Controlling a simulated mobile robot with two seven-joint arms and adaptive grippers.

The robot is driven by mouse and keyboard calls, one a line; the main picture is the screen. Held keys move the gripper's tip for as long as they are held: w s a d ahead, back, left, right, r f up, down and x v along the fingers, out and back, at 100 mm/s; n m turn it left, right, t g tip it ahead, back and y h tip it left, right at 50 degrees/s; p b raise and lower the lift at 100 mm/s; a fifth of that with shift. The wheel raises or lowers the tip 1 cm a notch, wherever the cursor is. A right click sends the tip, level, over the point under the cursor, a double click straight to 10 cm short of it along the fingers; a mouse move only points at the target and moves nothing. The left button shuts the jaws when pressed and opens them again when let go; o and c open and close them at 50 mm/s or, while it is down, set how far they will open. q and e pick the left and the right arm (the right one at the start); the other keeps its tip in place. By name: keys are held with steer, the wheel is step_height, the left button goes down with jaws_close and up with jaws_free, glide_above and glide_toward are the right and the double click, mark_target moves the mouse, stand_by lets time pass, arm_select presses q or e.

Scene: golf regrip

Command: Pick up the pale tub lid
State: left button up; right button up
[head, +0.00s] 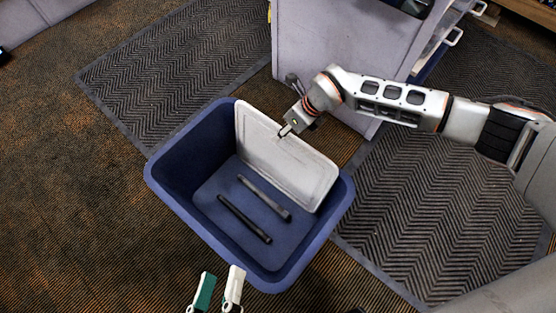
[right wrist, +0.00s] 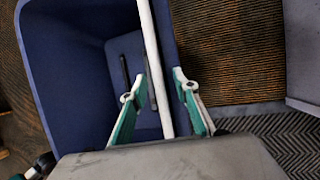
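The pale tub lid (head: 285,155) stands tilted on edge inside the blue tub (head: 160,185), leaning along its far right wall. In the right wrist view the lid (right wrist: 152,50) is a thin pale strip seen edge-on. My right gripper (head: 287,130) is at the lid's upper edge. Its fingers (right wrist: 158,98) are open, one on each side of the lid, with gaps showing. I cannot tell whether the tub rim is also between them. My left gripper (head: 221,278) is open and empty at the bottom of the head view, outside the tub's near side.
Two dark bars, a black one (head: 244,219) and a greyer one (head: 264,197), lie on the tub floor. A pale grey cabinet (head: 325,45) stands behind the tub. Dark herringbone mats (head: 175,70) lie on the brown carpet, which is clear left of the tub.

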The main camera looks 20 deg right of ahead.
stand_by(0.4)
steer(key=shift+f, duration=0.15)
jaws_close()
